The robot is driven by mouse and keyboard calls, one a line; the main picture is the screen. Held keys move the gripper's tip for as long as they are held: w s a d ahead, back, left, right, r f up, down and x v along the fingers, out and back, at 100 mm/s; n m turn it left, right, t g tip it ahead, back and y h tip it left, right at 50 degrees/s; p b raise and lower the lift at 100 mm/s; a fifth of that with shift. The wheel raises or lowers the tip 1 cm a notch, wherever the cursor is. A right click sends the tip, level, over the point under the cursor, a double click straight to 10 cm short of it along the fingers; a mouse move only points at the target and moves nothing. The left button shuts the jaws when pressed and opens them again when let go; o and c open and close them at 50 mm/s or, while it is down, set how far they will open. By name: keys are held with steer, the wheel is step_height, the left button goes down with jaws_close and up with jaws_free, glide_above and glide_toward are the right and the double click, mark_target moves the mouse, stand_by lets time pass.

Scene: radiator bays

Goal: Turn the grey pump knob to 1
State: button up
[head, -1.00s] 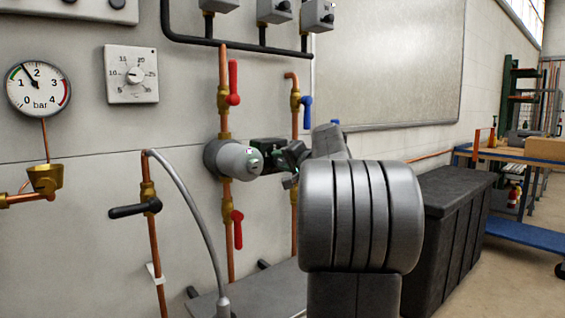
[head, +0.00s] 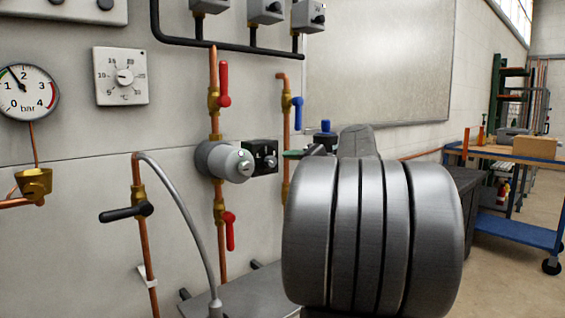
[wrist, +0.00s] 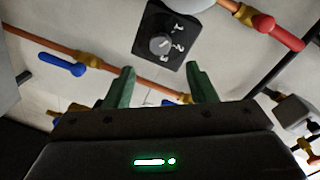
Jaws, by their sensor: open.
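The grey pump knob (wrist: 160,44) sits on a black square plate (wrist: 171,29) with white numerals in the wrist view. Its pointer mark is too small to read surely. In the head view the black plate (head: 261,160) is on the right side of the round grey pump body (head: 226,161). My gripper (wrist: 161,70) is open, with two green fingers either side of the knob's line, apart from it and empty between. In the head view only a green finger (head: 293,154) shows; my arm hides most of the gripper.
Copper pipes (head: 215,125) with a red upper lever (head: 224,84), red lower lever (head: 230,231) and blue lever (head: 298,114) surround the pump. A black lever (head: 126,213) and grey hose (head: 187,205) lie left. A dark bin (head: 447,185) stands right.

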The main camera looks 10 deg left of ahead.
mark_target(273, 162)
steer(key=v, duration=0.4)
steer(key=shift+w+a, duration=0.1)
steer(key=b+x, duration=0.1)
steer(key=x, duration=1.2)
steer(key=shift+w+a, duration=0.2)
steer(key=shift+a, duration=0.1)
